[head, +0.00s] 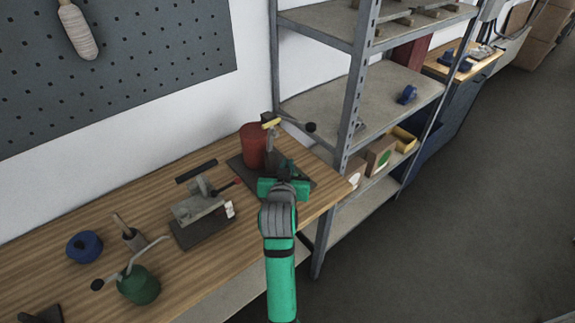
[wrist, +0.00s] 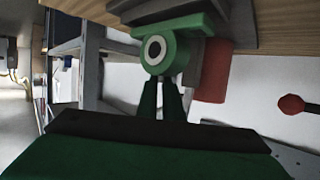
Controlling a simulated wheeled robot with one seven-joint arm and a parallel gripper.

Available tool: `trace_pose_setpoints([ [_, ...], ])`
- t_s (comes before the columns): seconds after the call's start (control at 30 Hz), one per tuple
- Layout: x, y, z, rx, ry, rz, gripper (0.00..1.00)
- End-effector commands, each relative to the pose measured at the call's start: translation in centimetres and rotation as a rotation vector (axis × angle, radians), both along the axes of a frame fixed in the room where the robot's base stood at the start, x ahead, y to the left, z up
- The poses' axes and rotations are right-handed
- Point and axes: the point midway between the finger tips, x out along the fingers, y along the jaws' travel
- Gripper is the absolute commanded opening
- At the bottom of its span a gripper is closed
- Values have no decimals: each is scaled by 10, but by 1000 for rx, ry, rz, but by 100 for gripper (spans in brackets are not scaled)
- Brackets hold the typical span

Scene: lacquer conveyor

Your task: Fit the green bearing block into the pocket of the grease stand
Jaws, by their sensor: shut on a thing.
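The green bearing block (wrist: 180,47), with a round collar and a dark bore, fills the upper middle of the wrist view. My gripper (wrist: 162,88) is shut on it, the two dark fingers meeting its collar. In the head view my gripper (head: 287,176) is over the right end of the bench, in front of the grease stand (head: 245,174). The stand has a dark base, a red canister (head: 252,146) and a yellow-tipped lever. In the wrist view the block is close against grey parts of the stand (wrist: 212,62). The pocket is hidden, and I cannot tell whether the block is inside it.
A green oil can (head: 139,286) and a blue round item (head: 84,246) are farther left. A metal shelf rack (head: 357,90) stands close on the right.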

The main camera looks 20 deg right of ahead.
Motion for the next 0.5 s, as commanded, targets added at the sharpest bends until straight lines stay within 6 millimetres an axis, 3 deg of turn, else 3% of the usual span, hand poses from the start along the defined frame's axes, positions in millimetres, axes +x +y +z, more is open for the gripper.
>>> trace_pose_setpoints([
  [0.5,0,0,-10,-1,-2,0,0],
])
